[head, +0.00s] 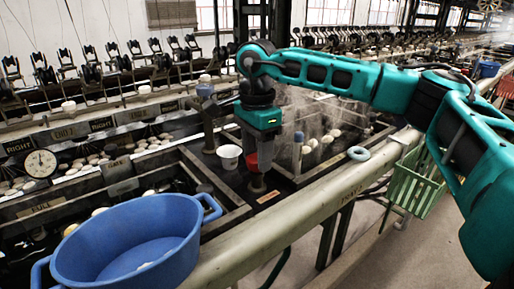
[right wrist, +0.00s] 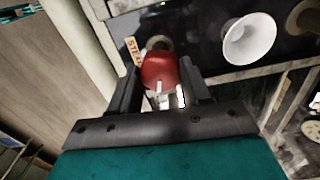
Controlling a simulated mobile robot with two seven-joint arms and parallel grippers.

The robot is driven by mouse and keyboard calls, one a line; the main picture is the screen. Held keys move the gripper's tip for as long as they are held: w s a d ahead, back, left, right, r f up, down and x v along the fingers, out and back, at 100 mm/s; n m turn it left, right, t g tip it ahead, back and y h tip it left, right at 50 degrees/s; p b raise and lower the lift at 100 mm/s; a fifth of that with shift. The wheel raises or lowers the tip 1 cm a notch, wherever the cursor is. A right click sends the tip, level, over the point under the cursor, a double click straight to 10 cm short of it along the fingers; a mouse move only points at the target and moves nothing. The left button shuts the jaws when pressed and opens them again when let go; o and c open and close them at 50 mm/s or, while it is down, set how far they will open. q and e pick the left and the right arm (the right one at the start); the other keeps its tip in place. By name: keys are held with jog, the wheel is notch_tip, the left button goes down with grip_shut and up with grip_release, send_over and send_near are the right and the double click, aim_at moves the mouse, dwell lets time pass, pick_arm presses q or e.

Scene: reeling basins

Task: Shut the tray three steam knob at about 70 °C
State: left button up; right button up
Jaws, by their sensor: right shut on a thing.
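The red steam knob (head: 251,161) stands on a post at the front edge of the basins. My right gripper (head: 258,150) reaches down over it from above. In the right wrist view, the red knob (right wrist: 158,70) sits between the two dark fingers of my right gripper (right wrist: 162,88), which is shut on it. A tag reading "STEA", partly hidden, lies beside it (right wrist: 133,50). A round white dial (head: 40,163) stands at the left; its reading is too small to tell. My left gripper is not in view.
A white cup (head: 229,157) stands close beside the knob. A large blue tub (head: 130,245) fills the front left. A green basket (head: 414,182) hangs at the right. Steam drifts right of my gripper.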

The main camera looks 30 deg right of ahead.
jog(key=m+p, duration=0.2)
jog(key=m, duration=0.3)
jog(key=shift+m, duration=0.4)
dwell(0.3)
jog(key=o, duration=1.1)
jog(key=shift+c, duration=0.2)
notch_tip(320, 180, up, 13)
jog(key=p, duration=0.2)
